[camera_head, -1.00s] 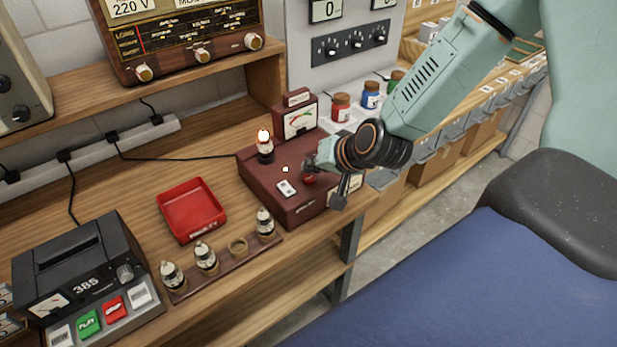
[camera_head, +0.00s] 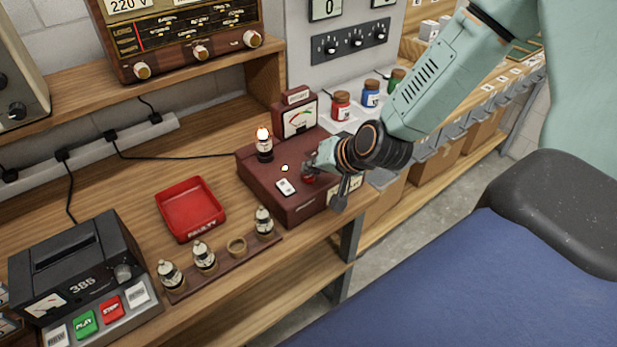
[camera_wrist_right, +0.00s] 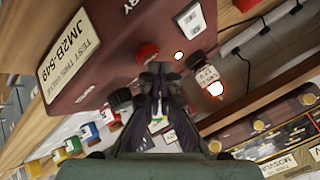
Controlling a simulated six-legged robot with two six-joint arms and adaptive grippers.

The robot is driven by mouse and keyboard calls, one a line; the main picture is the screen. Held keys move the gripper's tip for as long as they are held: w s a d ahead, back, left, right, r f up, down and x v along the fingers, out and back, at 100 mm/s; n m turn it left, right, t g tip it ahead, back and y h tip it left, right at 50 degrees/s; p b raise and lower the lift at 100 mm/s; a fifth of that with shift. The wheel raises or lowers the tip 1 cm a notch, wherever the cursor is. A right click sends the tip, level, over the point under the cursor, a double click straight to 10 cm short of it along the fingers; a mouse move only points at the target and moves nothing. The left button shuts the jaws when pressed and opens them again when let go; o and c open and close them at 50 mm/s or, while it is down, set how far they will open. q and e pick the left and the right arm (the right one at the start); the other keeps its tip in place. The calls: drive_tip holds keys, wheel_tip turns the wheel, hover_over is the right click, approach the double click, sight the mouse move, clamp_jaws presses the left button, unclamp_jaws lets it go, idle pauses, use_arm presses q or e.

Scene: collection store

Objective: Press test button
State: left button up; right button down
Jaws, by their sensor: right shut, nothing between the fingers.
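The dark red tube tester (camera_head: 325,198) stands on the bench, with a meter (camera_head: 299,118) at its back and a glowing tube (camera_head: 264,147) in its socket. The round red button (camera_head: 309,179) is on its top; the wrist view shows it too (camera_wrist_right: 147,52). My right gripper (camera_head: 312,166) is shut and empty, its tips right at the button and partly covering it. In the right wrist view the fingertips (camera_wrist_right: 159,68) overlap the button's edge; I cannot tell whether they touch. A small pale light (camera_head: 284,168) is lit beside it. My left gripper is not in view.
A red tray (camera_head: 190,235) and a rack (camera_head: 213,275) with several tubes and one empty place lie left of the tester. A grey cassette-type device (camera_head: 75,262) stands at front left. Red, blue and green jars (camera_head: 341,106) stand behind my right arm.

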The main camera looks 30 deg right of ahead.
sight(312, 178)
idle(0.3)
drive_tip(key=shift+f+b, duration=0.35)
drive_tip(key=shift+f, duration=0.05)
idle(0.5)
drive_tip(key=shift+r, duration=0.1)
drive_tip(key=shift+a+r+p, duration=0.1)
drive_tip(key=shift+r+p, duration=0.7)
drive_tip(key=shift+p, duration=0.05)
drive_tip(key=shift+r, duration=0.1)
wheel_tip(312, 178, up, 5)
drive_tip(key=p, duration=0.5)
idle(0.7)
